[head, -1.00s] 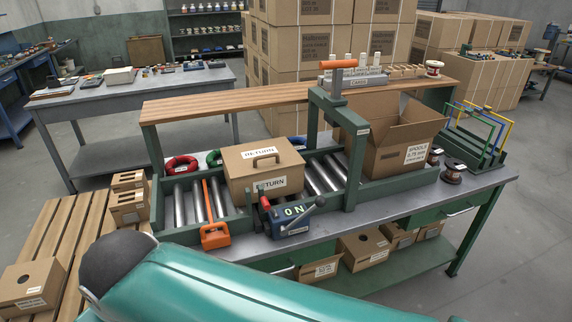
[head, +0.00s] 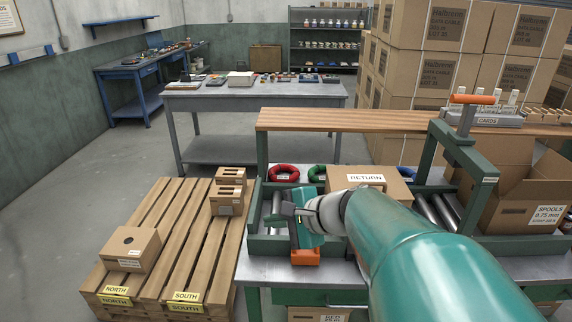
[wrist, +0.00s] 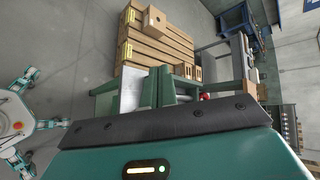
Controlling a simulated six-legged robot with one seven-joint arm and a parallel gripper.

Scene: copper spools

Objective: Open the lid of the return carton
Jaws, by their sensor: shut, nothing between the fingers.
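The return carton (head: 343,176) is a brown cardboard box on the green roller conveyor of the bench in the head view. Its lid (head: 365,178) lies shut, with a RETURN label on it. My arm hides the carton's front and its lid handle. My gripper (head: 292,212) is shut and empty, to the left of the carton, over the conveyor's left end and apart from the carton. In the wrist view my gripper's dark edge (wrist: 165,124) fills the lower part. I cannot make out the carton there.
An orange-based tool (head: 305,257) stands below my gripper on the bench front. A slatted pallet (head: 165,245) with small cartons stands left.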

